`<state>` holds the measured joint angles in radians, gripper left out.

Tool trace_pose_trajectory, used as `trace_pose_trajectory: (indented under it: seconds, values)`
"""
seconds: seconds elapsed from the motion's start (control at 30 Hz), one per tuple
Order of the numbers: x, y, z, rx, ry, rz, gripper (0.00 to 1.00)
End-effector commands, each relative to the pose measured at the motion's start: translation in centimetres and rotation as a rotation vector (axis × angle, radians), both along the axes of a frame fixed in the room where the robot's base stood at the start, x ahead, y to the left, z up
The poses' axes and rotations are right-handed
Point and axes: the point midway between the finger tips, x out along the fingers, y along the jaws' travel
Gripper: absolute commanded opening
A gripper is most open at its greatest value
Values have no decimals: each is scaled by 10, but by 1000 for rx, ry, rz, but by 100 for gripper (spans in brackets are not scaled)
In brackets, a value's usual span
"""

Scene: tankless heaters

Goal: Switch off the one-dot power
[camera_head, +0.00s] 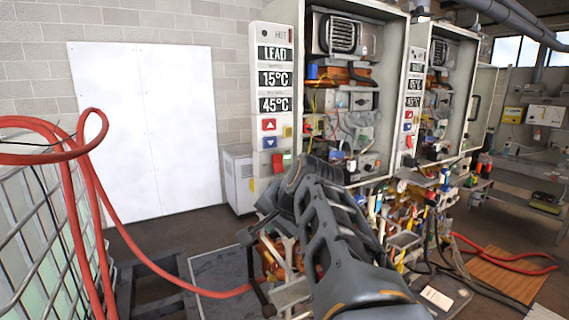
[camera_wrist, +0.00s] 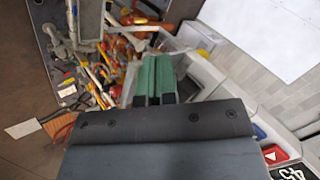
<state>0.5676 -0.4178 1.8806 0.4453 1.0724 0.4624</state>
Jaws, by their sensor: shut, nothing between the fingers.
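The near heater's control panel (camera_head: 291,110) stands upright at centre, with one dark dot at its top and readouts LEAD, 15°C and 45°C. Below them are a red up button (camera_head: 269,125) and a blue down button (camera_head: 269,143). A red switch (camera_head: 277,162) sits at the panel's lower end, just above my arm. In the wrist view, the red button (camera_wrist: 275,155) shows at the lower right edge. My gripper (camera_wrist: 155,62) has green fingers, shut and empty, apart from the panel. In the head view, the fingertips cannot be made out clearly.
A second heater (camera_head: 440,90) stands to the right. Its panel dots are too small to read. Pipes and valves (camera_head: 400,215) crowd below the heaters. A red hose (camera_head: 150,262) loops from the caged tank (camera_head: 40,230) at left. White boards (camera_head: 145,130) lean on the back wall.

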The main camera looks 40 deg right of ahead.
Motion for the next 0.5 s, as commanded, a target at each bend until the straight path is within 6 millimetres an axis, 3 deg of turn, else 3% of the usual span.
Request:
trace_pose_trajectory:
  seconds: [0.03, 0.2, 0.33, 0.5]
  values:
    - [0, -23, 30, 59, -56, -102, 0]
    - [-9, -70, 102, 223, -215, -319, 0]
    - [-18, -88, 133, 289, -289, -397, 0]
    - [-21, -95, 146, 318, -321, -427, 0]
